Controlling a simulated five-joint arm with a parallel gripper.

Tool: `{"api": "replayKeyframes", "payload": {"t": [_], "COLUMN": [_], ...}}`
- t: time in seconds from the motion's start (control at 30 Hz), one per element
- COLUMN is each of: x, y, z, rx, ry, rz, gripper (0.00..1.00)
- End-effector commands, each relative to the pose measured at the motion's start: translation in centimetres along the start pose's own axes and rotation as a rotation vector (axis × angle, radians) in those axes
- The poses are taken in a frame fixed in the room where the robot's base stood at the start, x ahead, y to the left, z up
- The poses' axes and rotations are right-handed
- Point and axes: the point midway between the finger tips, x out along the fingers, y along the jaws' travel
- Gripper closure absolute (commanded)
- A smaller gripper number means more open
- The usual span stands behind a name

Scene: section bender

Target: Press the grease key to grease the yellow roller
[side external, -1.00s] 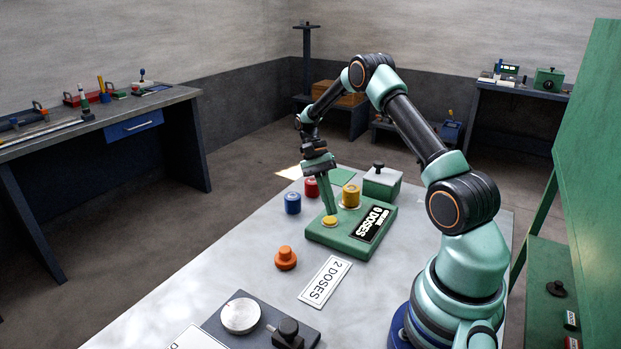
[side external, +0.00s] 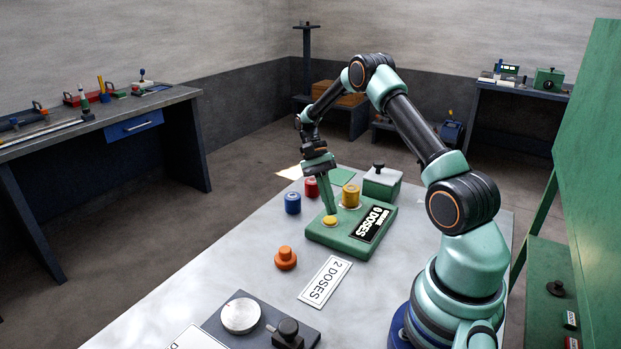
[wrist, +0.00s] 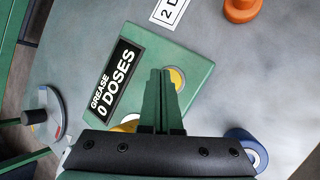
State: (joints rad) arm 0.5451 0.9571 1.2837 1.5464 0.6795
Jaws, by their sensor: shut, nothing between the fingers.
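The green grease station (side external: 325,238) stands on the table, with a round yellow grease key (side external: 330,221) on its near left part. The yellow roller (side external: 350,196) stands upright at the station's back. The display (side external: 371,223) reads "GREASE 0 DOSES"; it also shows in the wrist view (wrist: 116,80). My gripper (side external: 331,212) is shut and empty, pointing down with its tips at the key. In the wrist view, the closed fingertips (wrist: 161,73) partly cover the key (wrist: 178,77). I cannot tell whether the tips touch it or are just above.
A card (side external: 325,281) reads "2 DOSES". An orange knob-shaped piece (side external: 286,259), a blue roller (side external: 292,204) and a red roller (side external: 311,188) stand left of the station. A lidded green box (side external: 382,182) is behind it. A dark plate (side external: 250,338) lies at the front.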

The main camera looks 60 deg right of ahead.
Motion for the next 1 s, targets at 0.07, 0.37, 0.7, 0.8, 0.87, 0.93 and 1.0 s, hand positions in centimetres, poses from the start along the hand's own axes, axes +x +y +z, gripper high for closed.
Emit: {"api": "replayKeyframes", "payload": {"t": [0.07,0.37,0.7,0.8,0.87,0.93,1.0], "x": [0.00,0.00,0.59,0.73,0.73,0.72,0.71], "y": [0.00,0.00,-0.11,-0.14,-0.14,-0.14,-0.14], "z": [0.00,0.00,-0.44,-0.56,-0.57,-0.56,-0.56], "rx": [0.000,0.000,0.000,0.000,0.000,0.000,0.000], "ry": [0.000,0.000,-0.002,-0.003,-0.002,-0.002,-0.002], "rz": [0.000,0.000,-0.002,-0.003,-0.003,-0.003,-0.003], "gripper": [1.00,1.00,1.00,1.00,1.00,1.00,1.00]}}
